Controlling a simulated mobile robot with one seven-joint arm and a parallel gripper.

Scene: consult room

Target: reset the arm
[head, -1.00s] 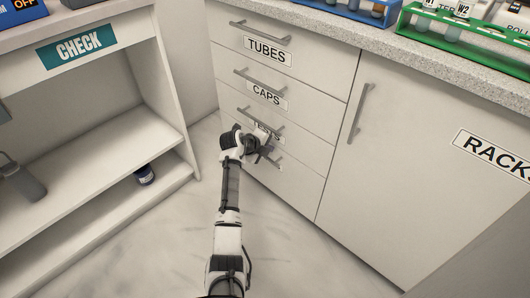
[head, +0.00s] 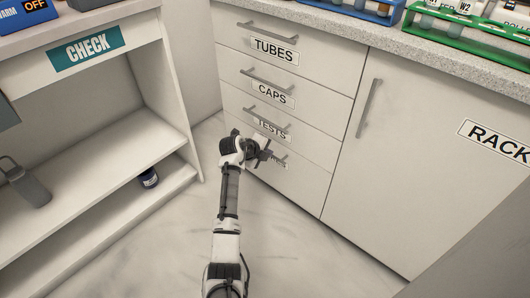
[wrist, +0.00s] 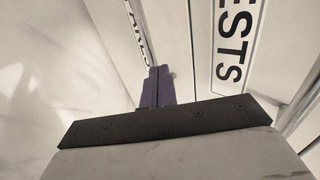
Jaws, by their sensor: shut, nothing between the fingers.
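My arm reaches forward from the bottom middle of the head view. My gripper (head: 268,151) is in front of the lower drawers, partly covering the bottom drawer's label. In the wrist view its two dark fingers (wrist: 157,86) are together, with nothing between them. The TESTS drawer (head: 272,127) is just above and behind the gripper, and its label shows large in the wrist view (wrist: 235,40). I cannot tell the exact gap between the fingers and the drawer fronts.
The TUBES drawer (head: 273,50) and CAPS drawer (head: 272,92) are closed. A RACKS cabinet door (head: 410,170) is at right. Racks stand on the counter above. At left, an open shelf unit (head: 85,150) holds a grey bottle (head: 27,186) and a dark jar (head: 148,178). Floor around the arm is clear.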

